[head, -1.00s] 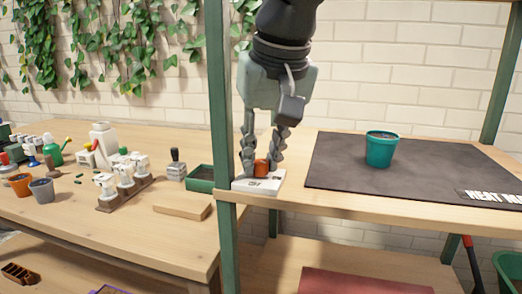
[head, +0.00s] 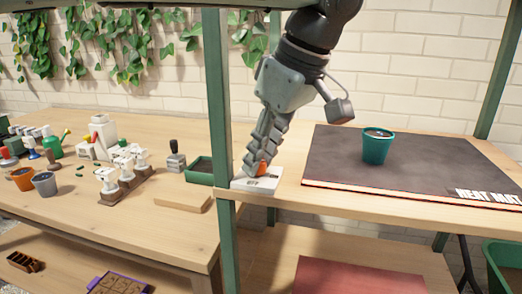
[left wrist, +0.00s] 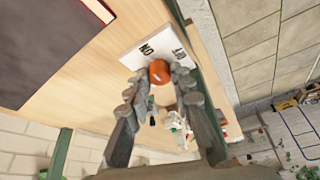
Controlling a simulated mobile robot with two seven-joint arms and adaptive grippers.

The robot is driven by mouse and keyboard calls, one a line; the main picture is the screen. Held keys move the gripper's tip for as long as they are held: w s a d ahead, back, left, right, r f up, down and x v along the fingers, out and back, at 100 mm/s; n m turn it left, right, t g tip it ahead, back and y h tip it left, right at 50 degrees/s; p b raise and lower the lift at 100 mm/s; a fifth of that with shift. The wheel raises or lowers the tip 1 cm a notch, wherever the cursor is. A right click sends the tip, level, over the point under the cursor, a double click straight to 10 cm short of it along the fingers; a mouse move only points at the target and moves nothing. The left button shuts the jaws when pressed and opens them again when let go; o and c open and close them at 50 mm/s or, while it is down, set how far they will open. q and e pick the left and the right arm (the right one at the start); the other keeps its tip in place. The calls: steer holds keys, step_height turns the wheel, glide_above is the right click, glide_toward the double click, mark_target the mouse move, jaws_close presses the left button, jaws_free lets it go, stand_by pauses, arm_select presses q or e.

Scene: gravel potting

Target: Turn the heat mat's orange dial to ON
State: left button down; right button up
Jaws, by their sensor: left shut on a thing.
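The orange dial (head: 263,169) sits on a white switch box (head: 257,186) at the shelf's left front corner. My left gripper (head: 258,161) is shut on the dial, with its wrist turned and leaning. In the left wrist view the dial (left wrist: 159,72) is between the fingertips, and ON and OFF are printed on the white box (left wrist: 150,47). The pointer of the dial cannot be made out clearly. The black heat mat (head: 335,155) lies to the right, with a thin red line along its front edge. My right gripper is not in view.
A teal pot (head: 376,148) stands on the mat. A green shelf post (head: 221,120) rises close left of the box. On the lower bench at left are a green tray (head: 200,172), a wooden block (head: 183,202) and several pots and bottles.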

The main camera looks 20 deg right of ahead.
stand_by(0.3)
arm_select(q)
steer(key=c, duration=1.6)
jaws_free()
steer(key=shift+d+r, duration=0.1)
steer(key=shift+r, duration=0.2)
steer(key=s+d, duration=0.2)
steer(key=s, duration=0.1)
steer(key=s+d, duration=0.2)
steer(key=s, duration=0.2)
steer(key=s+d, duration=0.3)
steer(key=shift+s+r, duration=0.15)
steer(key=shift+r, duration=0.15)
steer(key=shift+a, duration=0.1)
